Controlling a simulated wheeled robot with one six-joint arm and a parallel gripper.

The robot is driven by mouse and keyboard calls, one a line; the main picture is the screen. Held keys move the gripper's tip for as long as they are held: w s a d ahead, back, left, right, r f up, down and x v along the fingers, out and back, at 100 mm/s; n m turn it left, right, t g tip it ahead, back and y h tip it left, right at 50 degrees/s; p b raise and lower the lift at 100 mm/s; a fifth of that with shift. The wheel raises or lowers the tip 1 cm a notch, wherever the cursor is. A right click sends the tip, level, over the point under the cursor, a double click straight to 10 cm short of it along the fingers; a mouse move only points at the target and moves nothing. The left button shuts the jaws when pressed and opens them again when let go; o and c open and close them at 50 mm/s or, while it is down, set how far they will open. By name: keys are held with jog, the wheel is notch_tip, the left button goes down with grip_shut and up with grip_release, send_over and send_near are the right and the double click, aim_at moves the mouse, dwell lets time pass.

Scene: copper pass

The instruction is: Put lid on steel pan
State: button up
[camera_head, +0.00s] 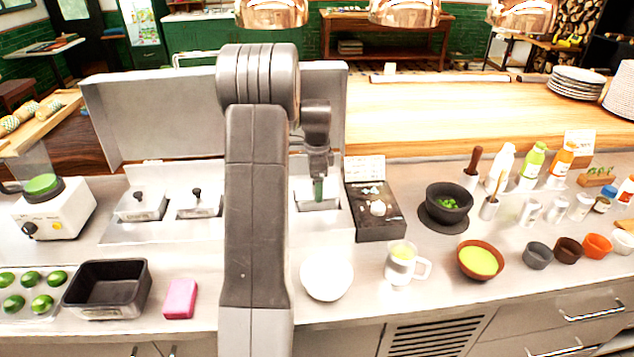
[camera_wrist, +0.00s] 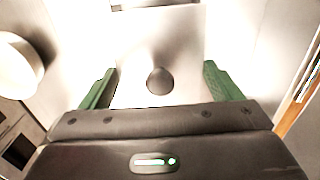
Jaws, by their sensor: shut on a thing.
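My gripper (camera_head: 318,188) is low over the steel pan (camera_head: 303,205) at the right end of the row, right of my arm in the head view. In the wrist view my gripper (camera_wrist: 160,85) has its green fingers at two opposite sides of a steel lid (camera_wrist: 135,65) with a dark round knob (camera_wrist: 159,80). The fingers are shut on the lid's sides. My gripper hides much of the pan in the head view, and I cannot tell whether the lid touches its rim.
Two lidded pans (camera_head: 142,207) (camera_head: 199,207) stand left of my arm. A tall steel panel (camera_head: 150,120) rises behind. A dark board (camera_head: 378,213) with small items lies close right. A white bowl (camera_head: 327,276) and a mug (camera_head: 402,265) stand in front.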

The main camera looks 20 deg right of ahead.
jog(key=shift+f, duration=0.1)
dwell(0.3)
jog(key=o, duration=0.9)
jog(key=shift+c, duration=0.2)
jog(key=shift+r+p, duration=2.1)
jog(key=shift+r, duration=1.4)
grip_shut()
